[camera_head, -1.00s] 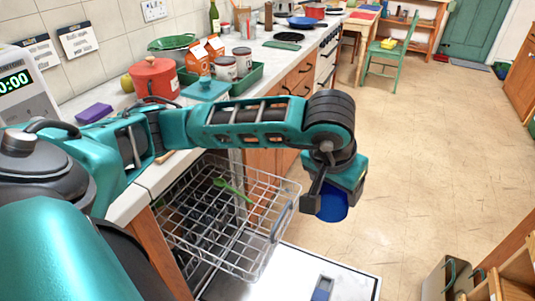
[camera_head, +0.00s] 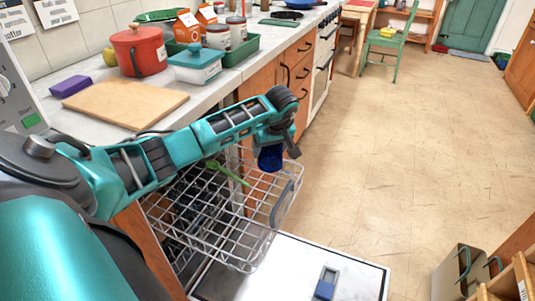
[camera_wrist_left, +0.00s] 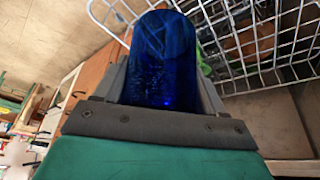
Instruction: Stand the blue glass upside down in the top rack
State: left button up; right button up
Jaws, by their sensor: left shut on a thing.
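The blue glass (camera_head: 270,158) is held in my left gripper (camera_head: 280,148), near the far right corner of the pulled-out wire top rack (camera_head: 281,204). In the head view it overlaps the rack's far edge; I cannot tell its exact height or which end its mouth is. In the left wrist view the glass (camera_wrist_left: 163,60) sits between the two fingers of the gripper (camera_wrist_left: 162,85), with the white rack wires (camera_wrist_left: 245,80) beyond it. My right gripper is not in view.
A green utensil (camera_head: 228,172) lies in the rack. The open dishwasher door (camera_head: 350,270) is below, with a blue-grey piece (camera_head: 325,285) on it. The counter holds a cutting board (camera_head: 125,103), red pot (camera_head: 138,50) and teal-lidded box (camera_head: 195,65). Open floor lies right.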

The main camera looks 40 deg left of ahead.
pick_arm(q)
jog(key=f+b, duration=0.2)
jog(key=f, duration=0.1)
jog(key=f+b, duration=0.3)
jog(key=f, duration=0.1)
jog(key=f+b, duration=0.3)
jog(key=shift+s+a+f, duration=0.1)
jog(key=shift+a+f, duration=0.1)
jog(key=shift+a, duration=0.1)
jog(key=shift+f+b, duration=0.45)
jog(key=shift+b, duration=0.2)
jog(key=shift+f, duration=0.1)
jog(key=shift+f+b, duration=0.5)
jog(key=shift+f, duration=0.2)
jog(key=o, duration=1.4)
